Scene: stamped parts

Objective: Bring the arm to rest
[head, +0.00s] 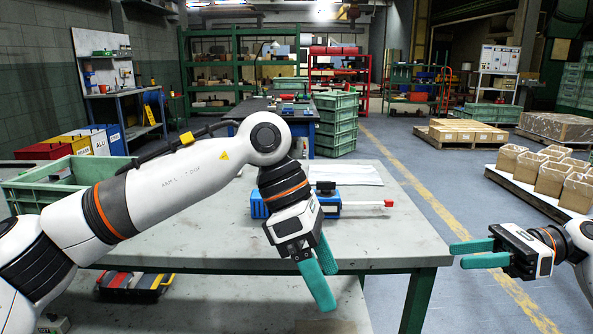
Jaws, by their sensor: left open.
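My left arm (158,190) reaches in from the left across the table, bent at the elbow. Its gripper (325,282) points downward at the table's front edge. Its teal fingers are apart and nothing shows between them. My right gripper (460,255) is beyond the table's right end, pointing left, with its two teal fingers apart and empty. Most of the right arm is outside the view.
The grey-topped table (390,245) holds a blue vise (258,206) with a red-tipped handle, partly hidden behind my left wrist. A green crate (35,192) is at the left. Toolboxes (140,286) lie on the lower shelf.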

